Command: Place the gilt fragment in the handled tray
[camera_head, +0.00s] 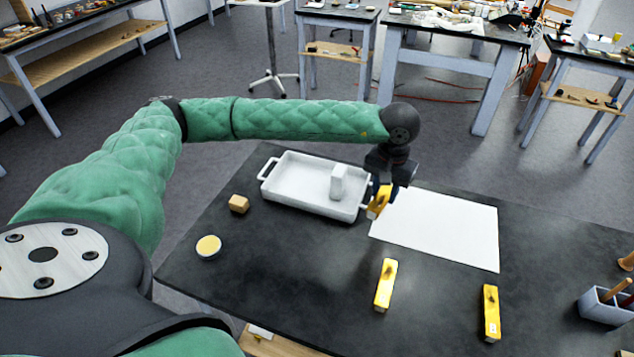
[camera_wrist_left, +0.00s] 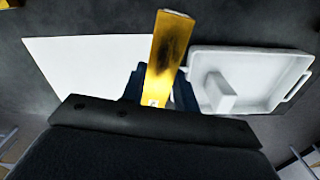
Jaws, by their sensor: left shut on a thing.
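The gilt fragment (camera_head: 377,206), a yellow-gold bar with dark patches, is in my left gripper (camera_head: 382,190), which is shut on it. In the left wrist view the gilt fragment (camera_wrist_left: 165,50) sticks out between the two dark fingers of the left gripper (camera_wrist_left: 160,90). The handled tray (camera_head: 298,180) is white and shallow, with a handle at each end. It also shows in the left wrist view (camera_wrist_left: 262,68). The gripper is at the tray's right end, beside its right handle, which it partly hides. A white block (camera_head: 338,182) stands in the tray's right part.
A white sheet (camera_head: 440,228) lies right of the gripper. Two similar yellow bars (camera_head: 385,286) (camera_head: 491,313) lie nearer the front. A tan block (camera_head: 238,203) and a round yellow-topped item (camera_head: 208,247) are left. A grey holder (camera_head: 606,305) stands far right. The tray's left part is clear.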

